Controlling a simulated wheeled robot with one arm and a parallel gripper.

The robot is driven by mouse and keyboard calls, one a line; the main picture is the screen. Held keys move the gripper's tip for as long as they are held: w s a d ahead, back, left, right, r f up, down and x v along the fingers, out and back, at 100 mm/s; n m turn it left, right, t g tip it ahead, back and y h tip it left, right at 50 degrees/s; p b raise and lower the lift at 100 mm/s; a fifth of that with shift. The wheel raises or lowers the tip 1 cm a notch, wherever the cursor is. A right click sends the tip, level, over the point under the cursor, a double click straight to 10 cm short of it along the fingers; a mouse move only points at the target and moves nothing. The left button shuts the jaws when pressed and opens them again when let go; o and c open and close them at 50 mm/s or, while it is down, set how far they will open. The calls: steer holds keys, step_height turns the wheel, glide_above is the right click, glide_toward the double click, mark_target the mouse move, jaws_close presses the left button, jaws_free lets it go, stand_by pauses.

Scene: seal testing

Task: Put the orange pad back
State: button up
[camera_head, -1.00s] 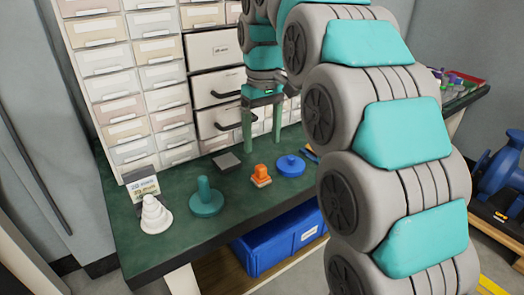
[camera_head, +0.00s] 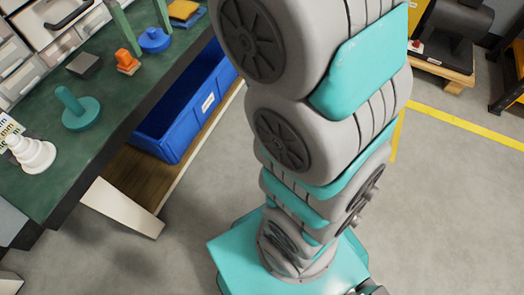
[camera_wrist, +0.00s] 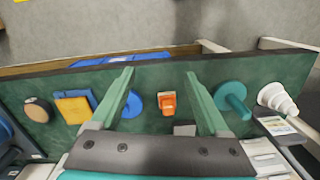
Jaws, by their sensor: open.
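A flat orange-yellow square pad (camera_wrist: 72,107) lies on a blue piece on the green bench, left of my gripper in the wrist view. It also shows at the top of the head view (camera_head: 184,9). A separate orange knobbed piece on a pale base (camera_wrist: 168,104) stands between my fingers' lines of sight in the wrist view, and also shows in the head view (camera_head: 127,61). My gripper (camera_wrist: 160,75) is open and empty, its fingers pointing over the bench. In the head view, only its green fingers (camera_head: 150,40) show at the top.
On the green bench (camera_head: 130,95) stand a blue disc (camera_head: 154,40), a grey block (camera_head: 84,64), a teal knobbed disc (camera_head: 80,110) and a white stepped cone (camera_head: 32,153). A blue bin (camera_head: 185,110) is below. Drawers (camera_head: 60,15) line the back.

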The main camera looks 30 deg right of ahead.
steer(key=s+d+f+m, duration=0.1)
steer(key=s+d+f, duration=0.2)
steer(key=s+f, duration=0.2)
steer(key=s+d+f+m, duration=0.2)
steer(key=s+f, duration=0.3)
steer(key=s, duration=0.7)
steer(key=s+d+f+m+g, duration=0.1)
steer(key=s+d+f, duration=0.2)
steer(key=s+f, duration=0.3)
steer(key=shift+s+d+m, duration=0.3)
steer(key=shift+s+m, duration=0.1)
steer(key=shift+s, duration=0.75)
